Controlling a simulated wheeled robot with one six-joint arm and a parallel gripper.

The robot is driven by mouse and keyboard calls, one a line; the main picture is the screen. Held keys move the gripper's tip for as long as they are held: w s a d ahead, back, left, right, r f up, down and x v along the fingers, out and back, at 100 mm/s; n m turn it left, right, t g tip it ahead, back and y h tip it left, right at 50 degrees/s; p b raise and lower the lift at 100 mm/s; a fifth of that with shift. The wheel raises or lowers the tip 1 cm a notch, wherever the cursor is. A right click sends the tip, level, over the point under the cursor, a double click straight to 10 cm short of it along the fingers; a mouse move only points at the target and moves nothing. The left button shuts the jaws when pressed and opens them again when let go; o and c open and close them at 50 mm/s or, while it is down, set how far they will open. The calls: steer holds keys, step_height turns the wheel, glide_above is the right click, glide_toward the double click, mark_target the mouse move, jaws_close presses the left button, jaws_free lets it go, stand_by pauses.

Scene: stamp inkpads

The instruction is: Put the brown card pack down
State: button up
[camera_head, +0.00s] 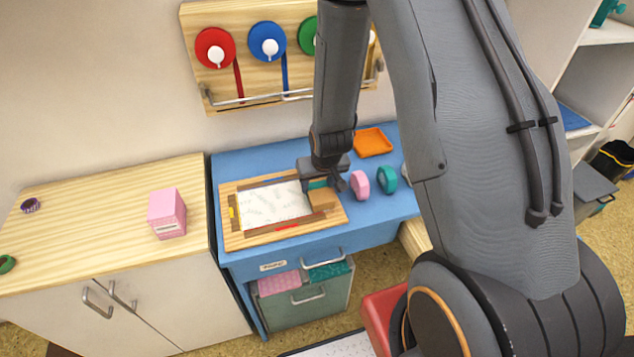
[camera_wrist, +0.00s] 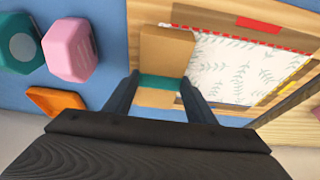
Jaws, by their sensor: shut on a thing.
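The brown card pack (camera_wrist: 166,50) has a teal band around it and sits between the two fingers of my gripper (camera_wrist: 160,95) in the wrist view. My gripper (camera_head: 330,185) is shut on the pack. In the head view the brown card pack (camera_head: 322,199) shows below the fingers, at the right end of the wooden board (camera_head: 243,240). The pack overlaps the right edge of the patterned paper (camera_head: 272,205) in the picture. I cannot tell whether the pack touches the board.
A pink inkpad (camera_head: 359,185) and a teal inkpad (camera_head: 387,179) stand just right of the board on the blue desk (camera_head: 362,213). An orange tray (camera_head: 373,142) lies behind. A pink box (camera_head: 167,213) stands on the left cabinet (camera_head: 110,240).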

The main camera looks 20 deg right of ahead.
steer(key=shift+f, duration=0.15)
steer(key=o, duration=1.2)
steer(key=shift+s+r, duration=0.1)
steer(key=shift+r, duration=0.4)
steer(key=s+r+g+b, duration=0.1)
steer(key=s+r, duration=0.4)
steer(key=s+r+b, duration=0.1)
steer(key=s+r, duration=0.5)
steer(key=s+r+g+b, duration=0.1)
steer(key=s+r, duration=0.4)
steer(key=r, duration=0.1)
steer(key=shift+s+a+g, duration=0.15)
steer(key=shift+s+g, duration=0.15)
steer(key=shift+s, duration=0.05)
steer(key=shift+f, duration=0.15)
